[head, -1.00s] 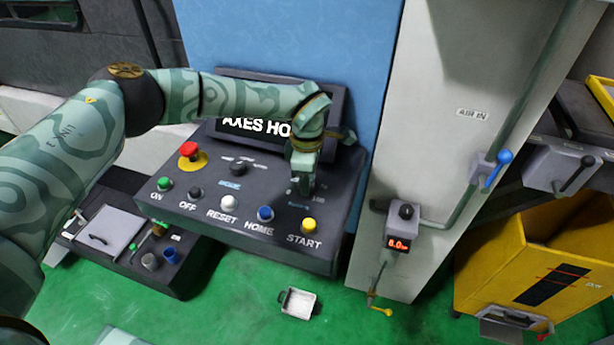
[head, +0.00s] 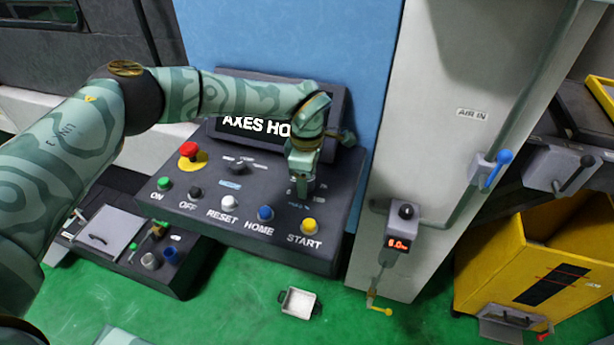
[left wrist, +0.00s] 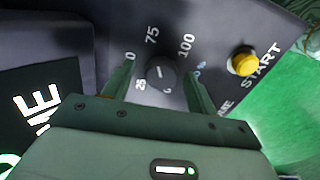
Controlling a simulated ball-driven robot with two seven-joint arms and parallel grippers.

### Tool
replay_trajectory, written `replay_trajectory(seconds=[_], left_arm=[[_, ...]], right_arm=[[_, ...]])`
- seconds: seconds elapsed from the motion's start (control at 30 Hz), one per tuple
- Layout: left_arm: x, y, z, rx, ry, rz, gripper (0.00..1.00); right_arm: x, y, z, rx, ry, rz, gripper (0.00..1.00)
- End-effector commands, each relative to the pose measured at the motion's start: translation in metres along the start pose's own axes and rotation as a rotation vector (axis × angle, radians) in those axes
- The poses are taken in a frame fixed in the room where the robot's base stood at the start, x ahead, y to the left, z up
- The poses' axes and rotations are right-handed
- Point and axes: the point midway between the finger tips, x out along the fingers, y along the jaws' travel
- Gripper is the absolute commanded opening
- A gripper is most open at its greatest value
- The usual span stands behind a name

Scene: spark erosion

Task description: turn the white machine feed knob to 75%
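The feed knob (left wrist: 161,73) is a round dark knob with a small white mark, on the dark control panel (head: 255,190). In the left wrist view, printed numbers ring it, with 25, 75 and 100 readable. Which number the mark points to is hard to tell. My left gripper (head: 301,187) is over the right part of the panel and hides most of the knob in the head view. In the left wrist view, its two fingers (left wrist: 161,88) are open, one on each side of the knob, with gaps visible. My right gripper is not in view.
Below the knob, the panel carries a yellow START button (head: 309,225) and a blue HOME button (head: 265,213). A red emergency button (head: 188,150) and another dark knob (head: 240,163) are further left. The screen (head: 257,127) stands behind, partly covered by my arm.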

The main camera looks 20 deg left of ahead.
Motion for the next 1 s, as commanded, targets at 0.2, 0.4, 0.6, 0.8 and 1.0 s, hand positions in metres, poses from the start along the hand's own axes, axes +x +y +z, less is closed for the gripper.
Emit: replay_trajectory(seconds=[0.2,0.4,0.6,0.8,1.0], left_arm=[[-0.002,-0.001,0.000,0.001,0.000,-0.002,0.58],[-0.035,0.000,0.000,0.001,-0.001,0.001,0.58],[-0.091,0.001,0.000,0.000,-0.001,0.003,0.58],[-0.137,0.001,0.000,0.001,-0.001,0.002,0.58],[-0.160,0.000,0.000,0.001,0.000,0.000,0.58]], right_arm=[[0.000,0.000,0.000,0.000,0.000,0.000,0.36],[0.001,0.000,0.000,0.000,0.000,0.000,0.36],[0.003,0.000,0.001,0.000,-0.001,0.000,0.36],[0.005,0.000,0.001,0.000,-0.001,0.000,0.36],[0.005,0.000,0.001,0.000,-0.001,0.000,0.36]])
